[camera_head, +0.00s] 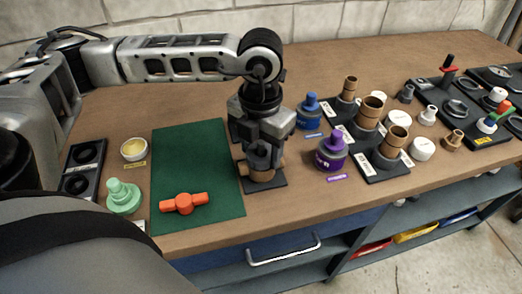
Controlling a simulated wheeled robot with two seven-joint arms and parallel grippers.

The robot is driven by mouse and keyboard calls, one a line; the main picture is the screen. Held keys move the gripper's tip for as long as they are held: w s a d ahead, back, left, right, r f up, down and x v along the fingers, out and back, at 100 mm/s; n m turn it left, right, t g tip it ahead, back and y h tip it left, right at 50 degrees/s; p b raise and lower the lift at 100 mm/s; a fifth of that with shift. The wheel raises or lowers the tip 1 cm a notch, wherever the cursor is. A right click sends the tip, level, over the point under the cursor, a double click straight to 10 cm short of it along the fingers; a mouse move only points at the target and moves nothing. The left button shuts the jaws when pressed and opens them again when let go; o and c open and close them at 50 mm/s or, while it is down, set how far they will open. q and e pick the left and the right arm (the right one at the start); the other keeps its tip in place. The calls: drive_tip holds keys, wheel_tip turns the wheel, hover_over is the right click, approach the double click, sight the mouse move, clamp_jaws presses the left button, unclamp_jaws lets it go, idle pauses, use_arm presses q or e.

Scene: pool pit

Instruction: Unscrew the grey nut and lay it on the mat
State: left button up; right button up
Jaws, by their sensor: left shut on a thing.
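My left gripper (262,160) reaches down from above, just right of the green mat (188,150). It is shut on a part at the top of a tan fitting (262,176) that stands on a small black base plate (280,184). That part appears to be the grey nut, but the fingers hide most of it, so its fit on the fitting cannot be made out. The mat carries an orange handle-shaped piece (184,204) near its front; the rest of the mat is bare. My right gripper is out of view.
Left of the mat are a mint-green fitting (123,197), a yellow-filled bowl (134,149) and a black tray (84,168). Right of my gripper stand a purple container (331,153), a blue one (310,115) and racks of brown pipes (370,112). A drawer handle (284,250) juts out below the bench.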

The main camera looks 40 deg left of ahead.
use_arm(q)
wheel_tip(320, 180, up, 10)
drive_tip(key=shift+f+b, duration=0.1)
drive_tip(key=shift+b, duration=0.2)
drive_tip(key=shift+r+p, duration=0.3)
drive_tip(key=shift+r, duration=0.35)
wheel_tip(320, 180, up, 6)
drive_tip(key=p, duration=0.4)
drive_tip(key=shift+f, duration=0.1)
